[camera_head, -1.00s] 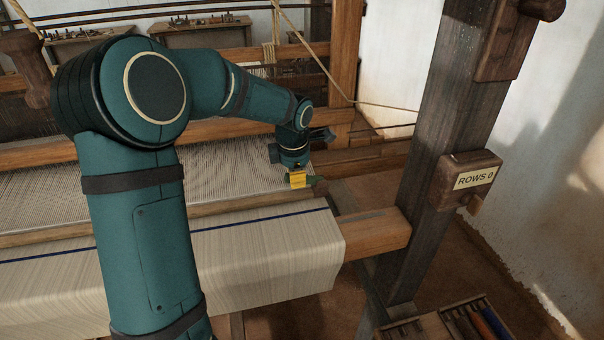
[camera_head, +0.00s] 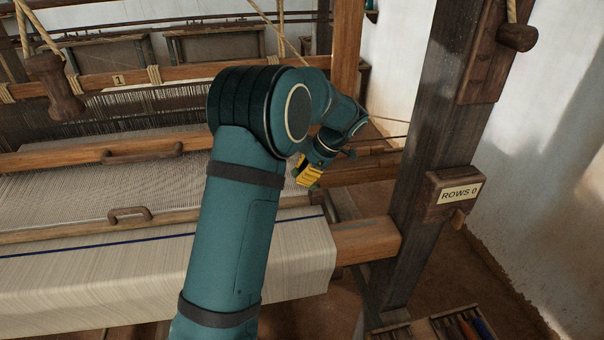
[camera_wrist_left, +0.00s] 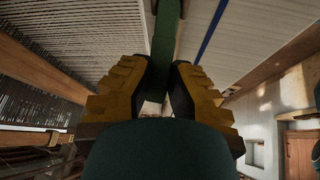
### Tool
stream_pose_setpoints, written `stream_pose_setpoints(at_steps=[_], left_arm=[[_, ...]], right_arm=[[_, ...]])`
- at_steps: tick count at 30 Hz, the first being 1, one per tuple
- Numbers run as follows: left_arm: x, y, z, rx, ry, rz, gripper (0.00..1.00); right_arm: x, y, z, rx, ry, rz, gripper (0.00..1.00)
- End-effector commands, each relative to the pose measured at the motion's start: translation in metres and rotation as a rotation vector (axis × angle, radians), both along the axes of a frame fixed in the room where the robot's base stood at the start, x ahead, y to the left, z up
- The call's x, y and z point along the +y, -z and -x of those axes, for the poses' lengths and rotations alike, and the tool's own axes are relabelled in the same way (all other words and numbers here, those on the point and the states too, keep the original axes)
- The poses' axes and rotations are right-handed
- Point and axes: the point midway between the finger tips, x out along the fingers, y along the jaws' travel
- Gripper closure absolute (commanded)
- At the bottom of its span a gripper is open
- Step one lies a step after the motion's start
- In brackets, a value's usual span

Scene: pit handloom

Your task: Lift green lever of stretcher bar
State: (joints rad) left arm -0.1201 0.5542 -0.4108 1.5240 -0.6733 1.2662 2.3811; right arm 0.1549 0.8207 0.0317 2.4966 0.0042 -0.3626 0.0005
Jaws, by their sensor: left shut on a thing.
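My left gripper (camera_head: 307,175), with yellow fingers, is near the right edge of the warp, just behind the cloth beam. In the left wrist view its two fingers (camera_wrist_left: 158,90) are closed on the green lever (camera_wrist_left: 165,45), a narrow green strip running up between them. In the head view the lever is mostly hidden by the gripper and cannot be told clearly. The stretcher bar's body cannot be made out. The woven cloth (camera_head: 200,262) with a dark blue stripe lies in front of the gripper. My right gripper is not in view.
A dark wooden post (camera_head: 425,170) with a "ROWS 0" sign (camera_head: 461,194) stands to the right. A wooden beam end (camera_head: 365,240) sticks out beside the cloth. The beater (camera_head: 85,155) with a handle crosses behind. A box of tools (camera_head: 455,328) lies at the bottom right.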

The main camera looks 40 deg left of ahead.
Motion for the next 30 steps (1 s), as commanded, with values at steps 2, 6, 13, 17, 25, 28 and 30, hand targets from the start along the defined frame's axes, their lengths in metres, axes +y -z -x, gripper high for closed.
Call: stream_pose_setpoints(at_steps=[2,6,13,17,25,28,30], left_arm=[[-0.001,0.001,0.0,0.007,0.001,-0.003,1.0],[-0.001,0.001,0.0,0.01,0.001,-0.005,1.0],[-0.001,0.002,0.0,0.009,0.001,-0.004,1.0],[-0.001,0.001,0.0,0.009,0.0,-0.004,0.49],[-0.001,0.0,0.0,0.007,0.0,-0.005,0.49],[-0.003,-0.005,-0.002,0.005,0.001,-0.005,0.49],[-0.007,-0.012,-0.005,0.004,0.002,-0.006,0.49]], right_arm=[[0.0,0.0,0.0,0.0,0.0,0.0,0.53],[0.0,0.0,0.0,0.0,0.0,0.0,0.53],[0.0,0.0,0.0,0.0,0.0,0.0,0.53],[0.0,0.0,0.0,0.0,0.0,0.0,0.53],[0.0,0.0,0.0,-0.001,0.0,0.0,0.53],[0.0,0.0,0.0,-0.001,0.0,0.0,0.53],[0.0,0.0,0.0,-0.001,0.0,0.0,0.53]])
